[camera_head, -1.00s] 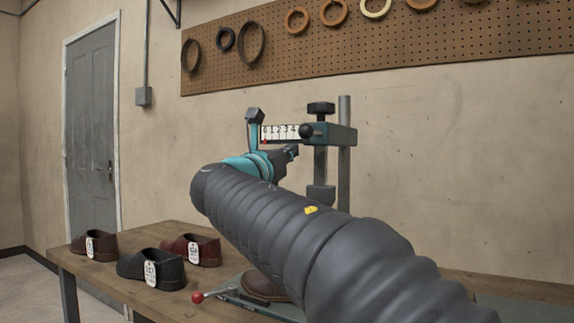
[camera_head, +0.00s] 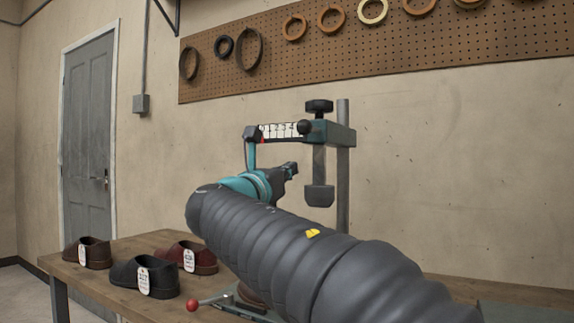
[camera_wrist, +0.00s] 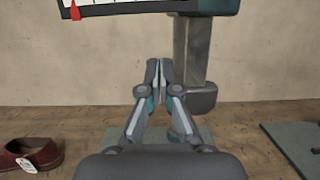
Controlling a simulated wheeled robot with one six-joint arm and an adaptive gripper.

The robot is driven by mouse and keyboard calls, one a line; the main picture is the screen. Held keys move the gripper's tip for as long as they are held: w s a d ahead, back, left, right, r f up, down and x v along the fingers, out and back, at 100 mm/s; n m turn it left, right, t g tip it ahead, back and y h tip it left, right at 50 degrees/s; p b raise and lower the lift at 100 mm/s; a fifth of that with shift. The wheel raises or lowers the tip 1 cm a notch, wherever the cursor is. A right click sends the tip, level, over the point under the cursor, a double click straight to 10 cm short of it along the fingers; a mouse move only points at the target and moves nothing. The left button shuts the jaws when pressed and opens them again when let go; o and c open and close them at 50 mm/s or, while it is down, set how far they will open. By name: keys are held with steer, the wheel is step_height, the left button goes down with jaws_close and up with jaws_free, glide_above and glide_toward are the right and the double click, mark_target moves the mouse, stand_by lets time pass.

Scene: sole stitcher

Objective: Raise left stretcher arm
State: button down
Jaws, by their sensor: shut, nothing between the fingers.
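My gripper (camera_head: 293,168) is shut and empty; in the wrist view its fingertips (camera_wrist: 159,72) meet. It is in the air left of the stitcher's hanging dark block (camera_head: 319,195), which in the wrist view (camera_wrist: 198,98) shows just right of the fingers. Any contact is unclear. A white number scale (camera_head: 280,131) with a red pointer (camera_wrist: 75,11) at its left end is above my gripper. A red-knobbed lever (camera_head: 191,305) sticks out low at the left of the stitcher's base. I cannot tell which part is the left stretcher arm; my arm hides much of the base.
A dark shoe (camera_head: 146,275) and two reddish shoes (camera_head: 87,252) (camera_head: 203,262), all tagged, stand on the wooden bench (camera_head: 120,308) at the left. An upright post (camera_head: 343,170) carries the stitcher's head. A pegboard (camera_head: 330,50) with rings hangs behind.

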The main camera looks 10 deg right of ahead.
steer(key=v, duration=1)
steer(key=shift+r, duration=0.1)
